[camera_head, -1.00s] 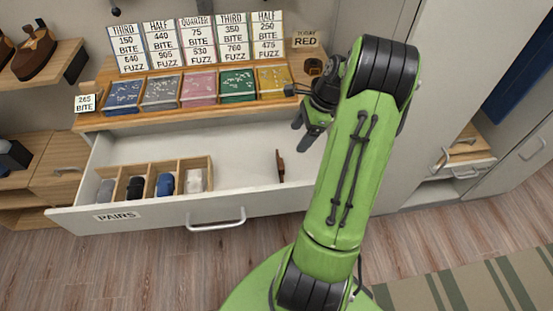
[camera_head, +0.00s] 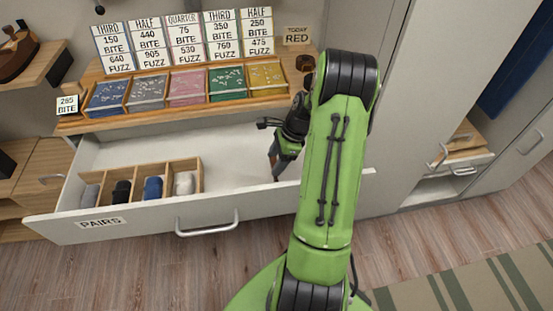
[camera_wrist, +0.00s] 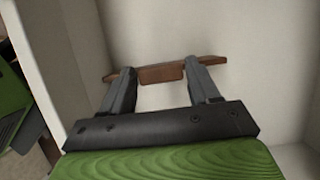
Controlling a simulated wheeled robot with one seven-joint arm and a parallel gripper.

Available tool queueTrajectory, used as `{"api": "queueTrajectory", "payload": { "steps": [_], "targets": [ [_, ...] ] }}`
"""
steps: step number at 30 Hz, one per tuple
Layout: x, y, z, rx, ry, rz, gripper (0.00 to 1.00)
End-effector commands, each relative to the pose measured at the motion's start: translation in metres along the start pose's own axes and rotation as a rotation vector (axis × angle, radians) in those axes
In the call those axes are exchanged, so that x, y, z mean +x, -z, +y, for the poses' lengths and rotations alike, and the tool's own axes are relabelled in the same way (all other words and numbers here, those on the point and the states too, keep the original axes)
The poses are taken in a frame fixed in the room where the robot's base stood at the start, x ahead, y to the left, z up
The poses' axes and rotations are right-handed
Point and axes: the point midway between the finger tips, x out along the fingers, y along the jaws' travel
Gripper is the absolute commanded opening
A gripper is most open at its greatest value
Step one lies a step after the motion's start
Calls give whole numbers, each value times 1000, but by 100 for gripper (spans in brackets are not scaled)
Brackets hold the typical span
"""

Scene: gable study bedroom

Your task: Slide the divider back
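A thin brown wooden piece, apparently the divider (camera_wrist: 162,74), lies inside the drawer in the wrist view. It spans wider than my gripper (camera_wrist: 160,70), with a block at its middle between the fingertips. My gripper's fingers are apart, one on each side of that block; whether they touch the piece I cannot tell. In the head view my gripper (camera_head: 274,165) reaches down into the right part of the open white drawer (camera_head: 125,222), and it hides the brown piece there.
A wooden compartment box (camera_head: 202,172) with rolled socks stands at the drawer's left. Above is a wooden tray (camera_head: 75,124) of coloured compartments with price cards. The drawer's middle floor is clear. A tall white cabinet (camera_head: 400,70) stands to the right.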

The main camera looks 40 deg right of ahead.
Motion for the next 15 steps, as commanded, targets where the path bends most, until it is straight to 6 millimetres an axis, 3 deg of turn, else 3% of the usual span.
{"api": "queueTrajectory", "payload": {
  "steps": [1,11,15],
  "targets": [
    [0,0,0,0,0,0,53],
    [0,0,0,0,0,0,2],
    [-1,1,0,1,0,0,0]
  ]
}}
